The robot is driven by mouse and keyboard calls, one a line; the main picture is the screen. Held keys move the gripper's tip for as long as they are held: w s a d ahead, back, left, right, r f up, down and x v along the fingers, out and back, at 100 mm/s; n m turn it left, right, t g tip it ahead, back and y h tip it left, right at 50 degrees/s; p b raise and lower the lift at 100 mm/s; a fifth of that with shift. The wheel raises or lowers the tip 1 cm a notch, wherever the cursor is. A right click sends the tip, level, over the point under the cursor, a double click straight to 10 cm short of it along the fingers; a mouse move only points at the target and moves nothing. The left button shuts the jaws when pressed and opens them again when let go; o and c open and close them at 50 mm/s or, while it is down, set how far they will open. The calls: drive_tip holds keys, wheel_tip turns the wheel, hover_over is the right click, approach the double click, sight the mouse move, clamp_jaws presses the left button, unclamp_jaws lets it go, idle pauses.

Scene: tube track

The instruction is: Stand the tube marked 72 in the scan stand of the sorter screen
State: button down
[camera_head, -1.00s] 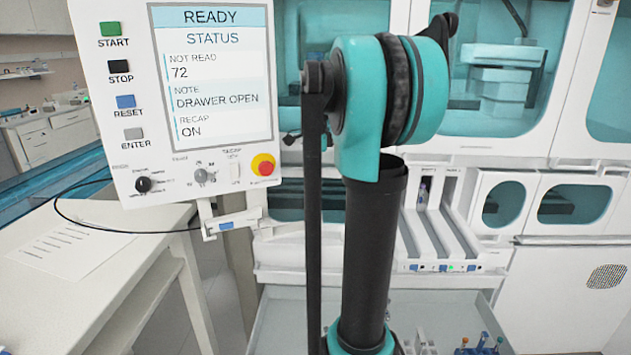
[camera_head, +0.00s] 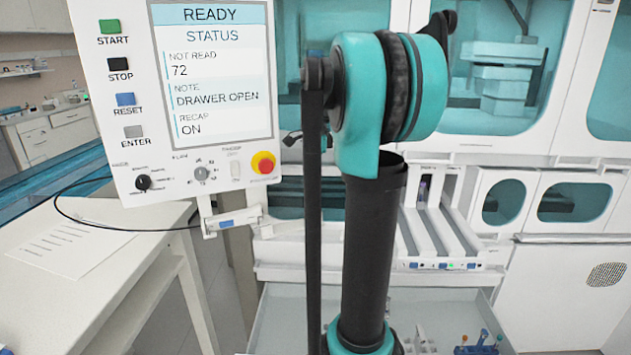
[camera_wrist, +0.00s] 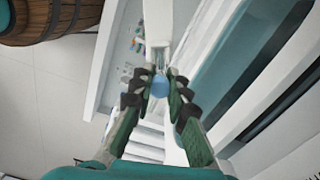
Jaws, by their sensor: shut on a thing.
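My gripper (camera_wrist: 158,88) shows in the wrist view, its green-padded fingers shut on a tube with a rounded blue end (camera_wrist: 159,86). The rest of this tube is mostly hidden, and no number on it can be read. In the head view my arm hides the gripper and the tube. The sorter screen (camera_head: 211,75) reads READY, NOT READ 72, DRAWER OPEN and RECAP ON. A white bracket with a blue mark (camera_head: 232,223) hangs under the screen and looks empty. I cannot tell for sure that it is the scan stand.
An open drawer (camera_head: 275,320) lies below the machine, with a blue rack (camera_head: 480,347) of small tubes at its right. White lanes (camera_head: 440,235) stand above it. A white table (camera_head: 100,265) with a paper sheet is at left. A wooden barrel (camera_wrist: 50,15) shows in the wrist view.

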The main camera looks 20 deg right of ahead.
drive_tip(key=shift+f, duration=0.65)
drive_tip(key=shift+f, duration=0.3)
idle(0.3)
drive_tip(key=c, duration=1.4)
unclamp_jaws()
wheel_tip(320, 180, up, 12)
